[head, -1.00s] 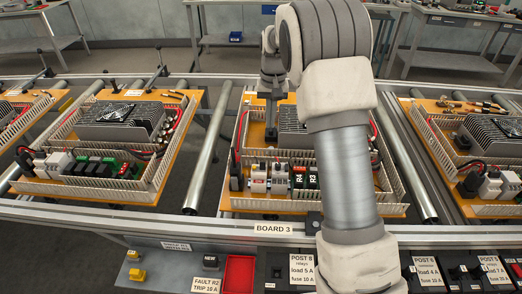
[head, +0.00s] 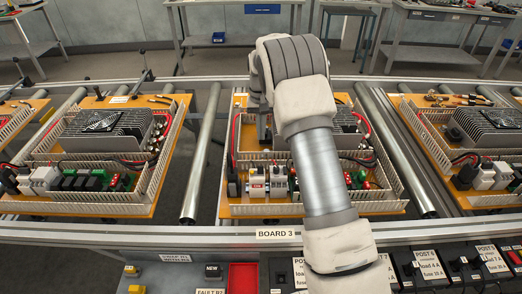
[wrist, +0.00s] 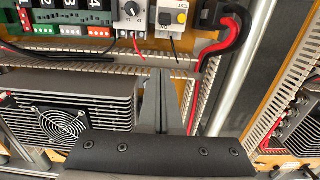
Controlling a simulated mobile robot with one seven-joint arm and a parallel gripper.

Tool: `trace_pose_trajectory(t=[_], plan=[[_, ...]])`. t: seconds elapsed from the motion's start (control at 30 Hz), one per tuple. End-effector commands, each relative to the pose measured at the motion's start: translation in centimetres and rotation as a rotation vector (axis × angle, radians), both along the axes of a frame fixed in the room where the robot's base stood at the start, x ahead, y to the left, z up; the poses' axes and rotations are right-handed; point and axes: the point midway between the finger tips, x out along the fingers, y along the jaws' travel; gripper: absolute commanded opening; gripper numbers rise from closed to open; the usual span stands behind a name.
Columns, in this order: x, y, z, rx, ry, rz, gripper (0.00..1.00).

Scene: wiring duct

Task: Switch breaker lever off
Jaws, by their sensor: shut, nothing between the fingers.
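Board 3 (head: 285,210) is the orange board in the middle of the head view. Two white modules stand in the front row at its left: the left one (head: 257,184) and the right one (head: 278,182). In the wrist view they show at the top, one with a round dial (wrist: 132,14) and one with a yellowish part (wrist: 171,17). I cannot make out the breaker lever's position. My gripper (wrist: 160,73) is shut and empty, over the slotted duct wall, apart from the modules. In the head view my forearm partly hides it.
A finned heatsink with a fan (wrist: 62,122) lies beside my gripper in the wrist view. A red and black cable (wrist: 225,38) runs by the modules. Slotted duct walls (head: 262,210) edge the board. Neighbouring boards (head: 100,150) stand on both sides, with rollers (head: 200,155) between.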

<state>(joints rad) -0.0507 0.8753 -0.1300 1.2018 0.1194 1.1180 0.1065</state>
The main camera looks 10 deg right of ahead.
Motion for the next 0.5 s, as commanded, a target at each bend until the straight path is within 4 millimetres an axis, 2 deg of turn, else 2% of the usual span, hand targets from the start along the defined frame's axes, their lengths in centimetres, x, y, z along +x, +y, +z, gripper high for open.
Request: trace_pose_trajectory(t=[0.17,0.5], plan=[[-0.3,0.0,-2.7,0.000,0.005,0.000,0.00],[-0.6,0.1,-10.2,0.000,0.005,0.001,0.00]])
